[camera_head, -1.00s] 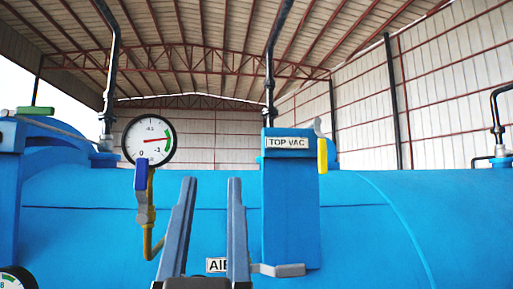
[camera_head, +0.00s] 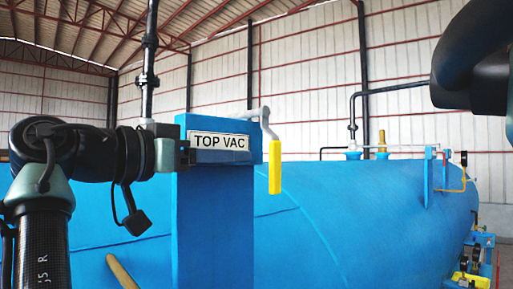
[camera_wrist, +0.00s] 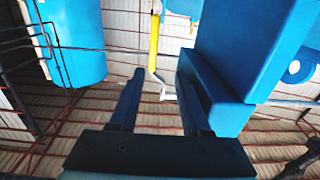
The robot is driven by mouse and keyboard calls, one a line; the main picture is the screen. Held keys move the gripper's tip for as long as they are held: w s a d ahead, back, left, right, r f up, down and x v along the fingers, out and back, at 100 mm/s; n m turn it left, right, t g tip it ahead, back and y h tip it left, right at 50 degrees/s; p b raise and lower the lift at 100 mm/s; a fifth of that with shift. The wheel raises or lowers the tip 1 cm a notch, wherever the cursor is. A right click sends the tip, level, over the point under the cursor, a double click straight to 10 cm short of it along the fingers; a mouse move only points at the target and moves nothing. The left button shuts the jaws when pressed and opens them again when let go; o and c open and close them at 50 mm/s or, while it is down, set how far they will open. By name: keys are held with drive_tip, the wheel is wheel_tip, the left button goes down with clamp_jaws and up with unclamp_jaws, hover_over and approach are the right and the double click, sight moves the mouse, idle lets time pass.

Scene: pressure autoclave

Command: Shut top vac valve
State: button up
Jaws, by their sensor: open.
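The top vac valve has a yellow handle (camera_head: 275,168) that hangs down from a grey bent lever (camera_head: 262,118), on the right side of the blue post labelled TOP VAC (camera_head: 222,142). In the wrist view, which looks upside down, the yellow handle (camera_wrist: 154,45) and the grey lever end (camera_wrist: 164,90) show in the gap between my fingers. My gripper (camera_wrist: 160,75) is open and empty. I cannot tell whether the handle is within finger reach.
The blue post (camera_wrist: 228,60) is close beside the right finger in the wrist view. A large blue tank (camera_head: 350,195) stretches behind to the right, with black pipes (camera_head: 385,92) and small fittings on top. Open air lies right of the handle.

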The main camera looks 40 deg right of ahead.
sight(280, 153)
drive_tip(key=d+p, duration=0.2)
drive_tip(key=d, duration=0.2)
drive_tip(key=d+p, duration=0.2)
drive_tip(key=d, duration=0.2)
drive_tip(key=d+r+p, duration=0.1)
drive_tip(key=d+p, duration=0.2)
drive_tip(key=d, duration=0.1)
drive_tip(key=shift+s+d, duration=0.15)
drive_tip(key=shift+d+f, duration=0.25)
drive_tip(key=shift+d, duration=0.25)
clamp_jaws()
idle(0.6)
